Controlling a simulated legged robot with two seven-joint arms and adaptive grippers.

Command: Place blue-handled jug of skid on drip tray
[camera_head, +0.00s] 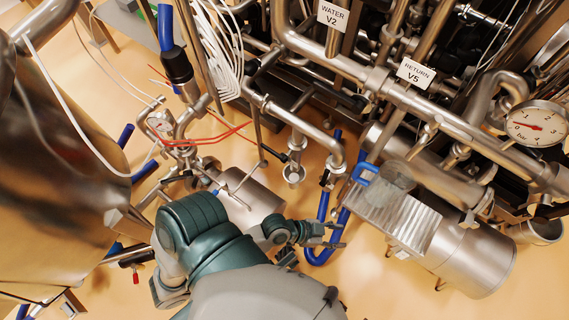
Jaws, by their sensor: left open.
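The jug (397,177) is a grey, see-through-looking vessel with a blue handle (365,173) on its left side. It stands at the upper end of a ribbed metal cover (412,228) on the skid, right of centre. My left gripper (338,235) is open and empty, below and left of the jug, apart from it. Its fingers point right, towards the ribbed cover. I cannot make out the drip tray for certain. My right gripper is not in view.
A blue hose loop (318,258) hangs close by my left gripper. A pipe outlet (293,174) is above it. Pipes with signs V2 (332,15) and V5 (416,73) and a pressure gauge (538,124) crowd the upper right. A large shiny vessel (50,190) is at left.

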